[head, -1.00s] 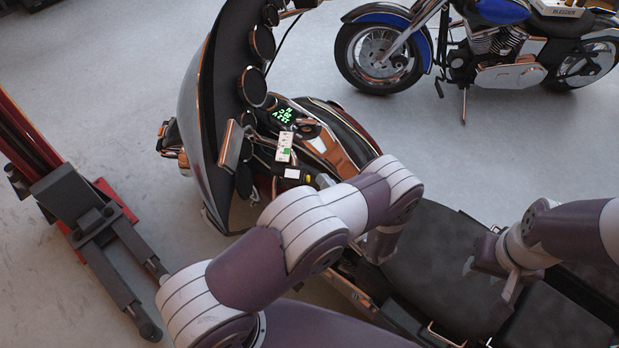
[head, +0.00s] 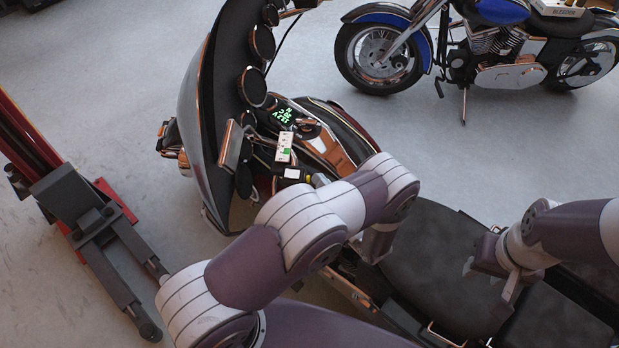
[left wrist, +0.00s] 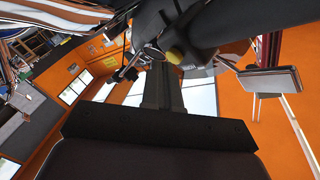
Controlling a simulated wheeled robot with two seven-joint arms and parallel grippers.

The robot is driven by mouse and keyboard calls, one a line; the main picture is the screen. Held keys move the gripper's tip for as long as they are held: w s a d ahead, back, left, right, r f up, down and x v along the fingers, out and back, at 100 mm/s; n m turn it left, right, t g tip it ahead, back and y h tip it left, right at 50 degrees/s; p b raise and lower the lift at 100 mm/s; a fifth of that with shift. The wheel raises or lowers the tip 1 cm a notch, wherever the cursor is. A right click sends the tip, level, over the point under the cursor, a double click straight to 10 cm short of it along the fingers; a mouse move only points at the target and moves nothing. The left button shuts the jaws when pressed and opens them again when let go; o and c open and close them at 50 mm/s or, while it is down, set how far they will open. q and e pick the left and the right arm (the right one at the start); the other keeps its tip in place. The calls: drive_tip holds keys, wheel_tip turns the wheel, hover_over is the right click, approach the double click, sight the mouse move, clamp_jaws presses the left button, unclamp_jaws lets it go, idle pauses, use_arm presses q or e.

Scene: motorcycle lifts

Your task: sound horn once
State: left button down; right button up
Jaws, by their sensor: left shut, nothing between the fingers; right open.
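The motorcycle with the dark fairing (head: 190,95) stands at centre, with round gauges and a green lit display (head: 284,115) behind the windshield. My right gripper (head: 490,280) is open and empty above the seat (head: 440,275).
A blue motorcycle (head: 480,45) stands at the back right. A red lift post with black arms (head: 75,205) is at the left. A mirror (left wrist: 268,81) sticks out at the right of the left wrist view. Grey floor (head: 110,90) is clear at the upper left.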

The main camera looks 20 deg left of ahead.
use_arm(q)
drive_tip(key=shift+s+a, duration=0.1)
drive_tip(key=shift+a, duration=0.3)
drive_tip(key=shift+f, duration=0.1)
idle(0.7)
drive_tip(key=shift+d+b, duration=0.4)
drive_tip(key=shift+d, duration=0.5)
drive_tip(key=shift+w+d, duration=0.1)
drive_tip(key=shift+w, duration=0.1)
drive_tip(key=d, duration=0.1)
drive_tip(key=d+b, duration=0.1)
drive_tip(key=d, duration=0.1)
drive_tip(key=d+r+b, duration=0.1)
drive_tip(key=shift+w+d, duration=0.3)
drive_tip(key=shift+w, duration=0.1)
